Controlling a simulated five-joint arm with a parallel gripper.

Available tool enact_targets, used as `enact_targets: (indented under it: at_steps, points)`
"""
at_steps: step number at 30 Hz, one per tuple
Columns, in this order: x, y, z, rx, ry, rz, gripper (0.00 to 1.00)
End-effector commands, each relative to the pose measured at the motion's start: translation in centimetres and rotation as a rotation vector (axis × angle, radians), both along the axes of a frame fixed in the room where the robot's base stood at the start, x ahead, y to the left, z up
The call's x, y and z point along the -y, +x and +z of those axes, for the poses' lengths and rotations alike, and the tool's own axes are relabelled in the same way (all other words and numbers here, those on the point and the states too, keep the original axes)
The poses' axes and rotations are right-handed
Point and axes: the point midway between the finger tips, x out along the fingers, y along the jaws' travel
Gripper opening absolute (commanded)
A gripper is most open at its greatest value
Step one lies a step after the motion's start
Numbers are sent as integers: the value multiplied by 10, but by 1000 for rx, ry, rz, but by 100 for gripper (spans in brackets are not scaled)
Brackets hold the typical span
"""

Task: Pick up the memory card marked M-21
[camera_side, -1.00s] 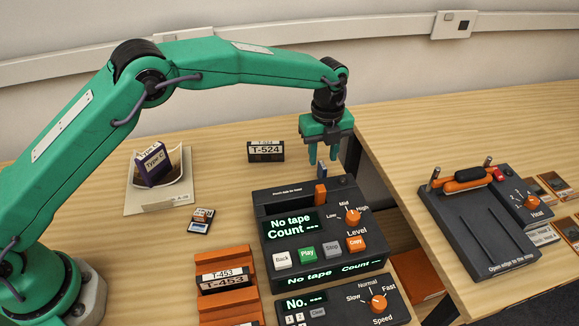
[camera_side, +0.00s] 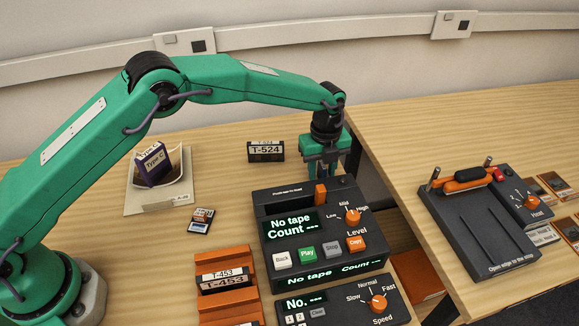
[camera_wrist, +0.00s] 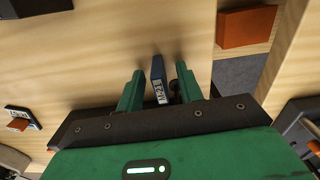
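A small blue card (camera_wrist: 158,82) with a white label stands on edge between my fingers in the wrist view. Its label is too small to read for certain. My gripper (camera_wrist: 159,88) is open, with one green finger on each side of the card. A gap shows on both sides, so the fingers are apart from it. In the side view my gripper (camera_side: 323,176) is low over the wooden table, just behind the dark tape machine. There the fingers and machine hide the card.
The tape machine (camera_side: 292,256) stands right in front of my gripper. The T-524 cassette (camera_side: 266,151) is to its left. A gap (camera_side: 374,185) separates the tables at right.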

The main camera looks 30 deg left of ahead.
Motion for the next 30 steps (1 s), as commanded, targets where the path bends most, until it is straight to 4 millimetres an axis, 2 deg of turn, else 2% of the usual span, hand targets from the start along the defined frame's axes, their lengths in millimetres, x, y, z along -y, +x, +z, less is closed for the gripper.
enact_targets:
  at_steps: [7,12,23,30]
  points:
    - [0,0,0,0,0,0,34]
    - [0,0,0,0,0,0,1]
    - [0,0,1,1,-1,0,0]
    - [0,1,16,4,-2,0,0]
